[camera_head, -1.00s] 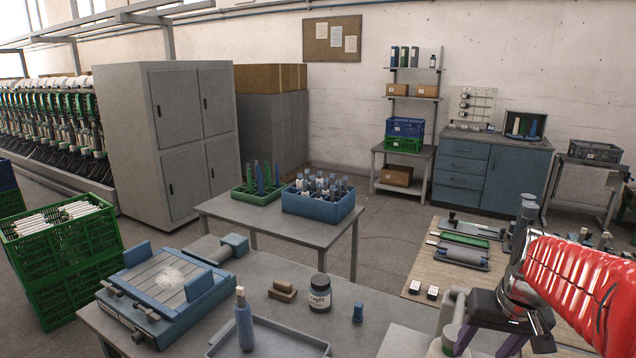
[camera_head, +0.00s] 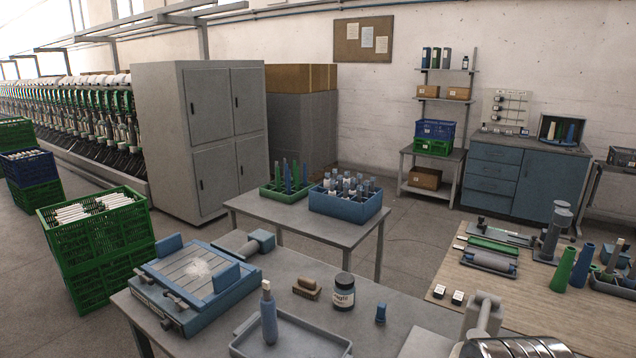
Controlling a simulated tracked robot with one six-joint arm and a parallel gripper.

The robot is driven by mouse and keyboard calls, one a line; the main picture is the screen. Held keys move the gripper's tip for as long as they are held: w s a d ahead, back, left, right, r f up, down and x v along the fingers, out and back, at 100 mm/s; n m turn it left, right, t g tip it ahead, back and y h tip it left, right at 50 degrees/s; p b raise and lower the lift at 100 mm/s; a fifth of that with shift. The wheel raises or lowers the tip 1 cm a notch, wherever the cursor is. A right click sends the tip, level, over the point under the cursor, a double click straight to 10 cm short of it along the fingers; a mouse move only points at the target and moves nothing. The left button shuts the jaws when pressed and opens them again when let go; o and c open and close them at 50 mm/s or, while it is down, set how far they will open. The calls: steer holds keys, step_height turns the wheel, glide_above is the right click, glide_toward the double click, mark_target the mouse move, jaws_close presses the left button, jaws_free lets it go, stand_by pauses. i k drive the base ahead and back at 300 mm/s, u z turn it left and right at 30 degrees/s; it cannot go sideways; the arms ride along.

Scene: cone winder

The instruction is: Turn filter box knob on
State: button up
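A blue and grey box-like unit (camera_head: 200,280) stands on the near grey table. Its slatted top carries a patch of pale lint, with a blue block at each side. Small lever-like parts stick out along its left front edge. I cannot tell whether this unit is the filter box, and no part is clearly its knob. My gripper is not in view. A shiny ribbed metal part at the bottom right edge may belong to my arm.
A wooden-topped table (camera_head: 500,290) with cones is at right. Floor between the tables is clear.

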mark_target(166, 324)
steer(key=u, duration=1.3)
steer(key=k, duration=0.65)
steer(key=u, duration=0.4)
steer(key=i, duration=1.15)
steer(key=u, duration=0.55)
